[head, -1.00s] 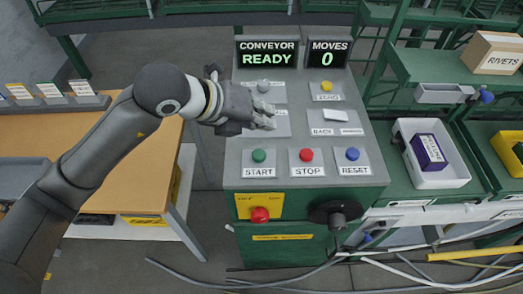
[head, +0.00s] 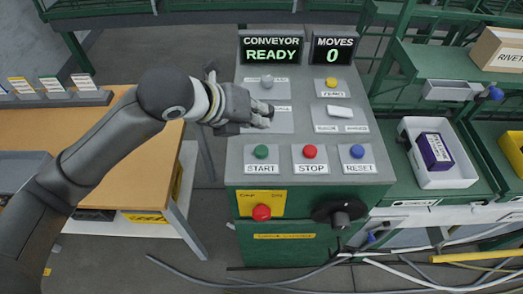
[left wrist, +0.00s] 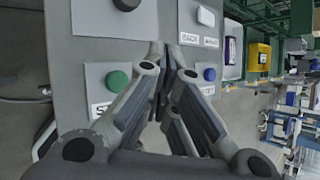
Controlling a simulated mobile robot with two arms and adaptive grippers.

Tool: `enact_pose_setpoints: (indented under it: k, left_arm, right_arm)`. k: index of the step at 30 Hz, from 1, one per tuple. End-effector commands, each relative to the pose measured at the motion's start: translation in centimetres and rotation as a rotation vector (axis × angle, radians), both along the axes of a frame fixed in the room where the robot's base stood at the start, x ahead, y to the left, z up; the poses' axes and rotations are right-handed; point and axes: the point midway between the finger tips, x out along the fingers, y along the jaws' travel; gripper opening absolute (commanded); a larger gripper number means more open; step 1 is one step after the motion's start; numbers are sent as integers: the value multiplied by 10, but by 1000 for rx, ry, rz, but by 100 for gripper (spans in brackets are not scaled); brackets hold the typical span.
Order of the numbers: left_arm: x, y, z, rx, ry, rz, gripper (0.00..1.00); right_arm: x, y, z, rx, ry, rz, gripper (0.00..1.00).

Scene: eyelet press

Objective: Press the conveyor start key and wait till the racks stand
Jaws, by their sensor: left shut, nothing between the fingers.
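The green START key (head: 261,152) sits at the left of the lower row on the grey console panel (head: 236,180). The red STOP key (head: 310,151) and blue RESET key (head: 357,151) are to its right. The display (head: 270,50) reads CONVEYOR READY, and the one beside it (head: 332,50) reads MOVES 0. My left gripper (head: 268,115) is shut and empty, above the panel and up from the START key in the picture. In the left wrist view the green key (left wrist: 118,80) shows left of the shut fingers (left wrist: 166,75). My right gripper is not in view. No racks can be made out clearly.
A red knob (head: 261,212) and a black rotary handle (head: 340,213) are on the console front. A wooden table (head: 90,150) stands left. A white bin (head: 440,180) with a purple box (head: 434,151) is on the right. Cables lie on the floor.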

Motion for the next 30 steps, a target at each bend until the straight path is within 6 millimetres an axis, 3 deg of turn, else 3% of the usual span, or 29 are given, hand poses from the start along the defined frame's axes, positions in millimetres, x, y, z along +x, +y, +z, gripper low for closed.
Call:
enact_pose_setpoints:
  k: [1, 6, 12, 30]
  left_arm:
    - [0, 0, -13, 1, 2, 0, 0]
    - [0, 1, -39, 0, 1, 1, 0]
    - [0, 0, -57, 0, -1, 1, 0]
    - [0, 0, -58, 0, 0, 0, 0]
  right_arm:
    - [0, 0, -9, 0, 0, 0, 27]
    - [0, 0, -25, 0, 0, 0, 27]
    - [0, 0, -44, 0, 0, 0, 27]
    - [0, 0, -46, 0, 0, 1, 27]
